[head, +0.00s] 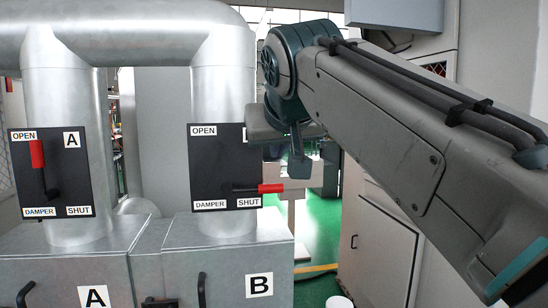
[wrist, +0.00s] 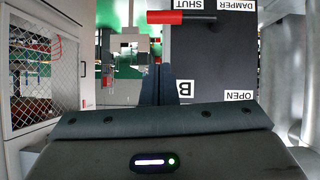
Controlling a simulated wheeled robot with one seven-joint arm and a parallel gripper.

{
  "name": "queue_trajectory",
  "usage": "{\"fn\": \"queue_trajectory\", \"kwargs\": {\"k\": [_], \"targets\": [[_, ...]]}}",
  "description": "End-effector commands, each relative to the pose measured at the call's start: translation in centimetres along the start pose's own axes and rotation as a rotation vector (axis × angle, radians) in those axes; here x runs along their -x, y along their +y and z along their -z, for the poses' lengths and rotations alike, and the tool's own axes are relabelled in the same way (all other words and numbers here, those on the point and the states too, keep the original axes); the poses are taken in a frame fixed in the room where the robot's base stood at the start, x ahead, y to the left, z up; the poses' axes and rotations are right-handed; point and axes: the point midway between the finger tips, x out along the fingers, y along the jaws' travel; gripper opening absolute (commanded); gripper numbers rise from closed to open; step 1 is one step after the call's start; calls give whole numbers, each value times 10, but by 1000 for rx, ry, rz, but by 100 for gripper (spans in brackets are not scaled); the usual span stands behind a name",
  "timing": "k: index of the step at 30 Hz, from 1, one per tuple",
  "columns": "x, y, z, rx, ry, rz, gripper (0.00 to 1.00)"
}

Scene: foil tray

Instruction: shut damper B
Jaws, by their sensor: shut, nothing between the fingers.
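The damper B plate (head: 222,160) is a black panel on the right-hand pipe, with OPEN at top left and SHUT at bottom right. Its lever has a red grip (head: 270,188) and lies horizontal, pointing right, just above the SHUT label. In the wrist view the plate (wrist: 215,65) appears upside down, with the red grip (wrist: 180,17) at the top beside SHUT. In the head view, my arm's end covers part of the plate's letter B.
The damper A plate (head: 52,172) stands on the left pipe, its red-gripped lever (head: 38,155) pointing up at OPEN. Grey boxes marked A (head: 60,260) and B (head: 225,270) stand below. A white cabinet (head: 380,240) is at right. Green floor (head: 315,235) shows between.

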Motion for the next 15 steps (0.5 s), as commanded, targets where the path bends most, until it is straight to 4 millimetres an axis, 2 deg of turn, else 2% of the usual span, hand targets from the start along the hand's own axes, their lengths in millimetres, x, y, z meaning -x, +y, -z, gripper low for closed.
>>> {"fn": "queue_trajectory", "kwargs": {"k": [3,6,10,15], "targets": [[26,1,0,-1,3,0,0],[40,2,0,0,1,0,0],[52,2,0,0,0,1,0],[56,2,-1,0,-1,1,0]]}}
